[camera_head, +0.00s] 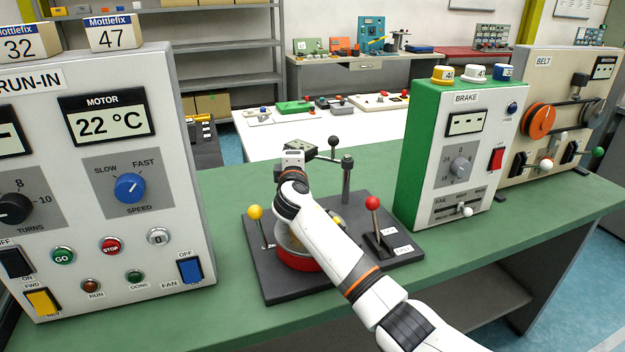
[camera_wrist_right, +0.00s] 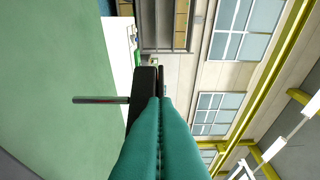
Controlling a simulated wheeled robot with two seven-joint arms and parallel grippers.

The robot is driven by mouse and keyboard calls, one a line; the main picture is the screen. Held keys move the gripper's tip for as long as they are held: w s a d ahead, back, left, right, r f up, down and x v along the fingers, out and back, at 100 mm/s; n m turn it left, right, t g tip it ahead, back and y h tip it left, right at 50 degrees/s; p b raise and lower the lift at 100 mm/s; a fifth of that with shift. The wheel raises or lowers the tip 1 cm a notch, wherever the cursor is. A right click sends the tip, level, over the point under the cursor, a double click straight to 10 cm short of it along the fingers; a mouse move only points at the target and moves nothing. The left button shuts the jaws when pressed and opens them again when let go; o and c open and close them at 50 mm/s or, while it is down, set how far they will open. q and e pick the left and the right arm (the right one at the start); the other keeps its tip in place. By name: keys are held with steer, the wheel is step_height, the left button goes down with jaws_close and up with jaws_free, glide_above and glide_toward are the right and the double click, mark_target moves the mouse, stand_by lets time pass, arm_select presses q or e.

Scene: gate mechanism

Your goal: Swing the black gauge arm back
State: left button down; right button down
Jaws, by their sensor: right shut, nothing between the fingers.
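The black gauge arm (camera_head: 330,158) sits atop a dark upright post (camera_head: 346,182) at the back of a dark base plate (camera_head: 280,284). A black ball knob (camera_head: 333,142) stands up from it. My right gripper (camera_wrist_right: 160,98) is shut and empty, its teal fingers pressed together. In the wrist view the dark gauge arm (camera_wrist_right: 143,88) is right at the fingertips, with a thin grey rod sticking out to the left; I cannot tell whether they touch. In the head view my right arm hides most of the plate's middle and the fingers are barely visible. My left gripper is not in view.
The plate also carries a yellow-knobbed lever (camera_head: 255,213), a red-knobbed lever (camera_head: 373,204) and a red round part (camera_head: 296,262) partly behind my arm. The RUN-IN panel (camera_head: 90,180) stands left, the green BRAKE box (camera_head: 450,150) right.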

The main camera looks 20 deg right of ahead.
steer(key=v, duration=1.2)
steer(key=shift+f, duration=0.1)
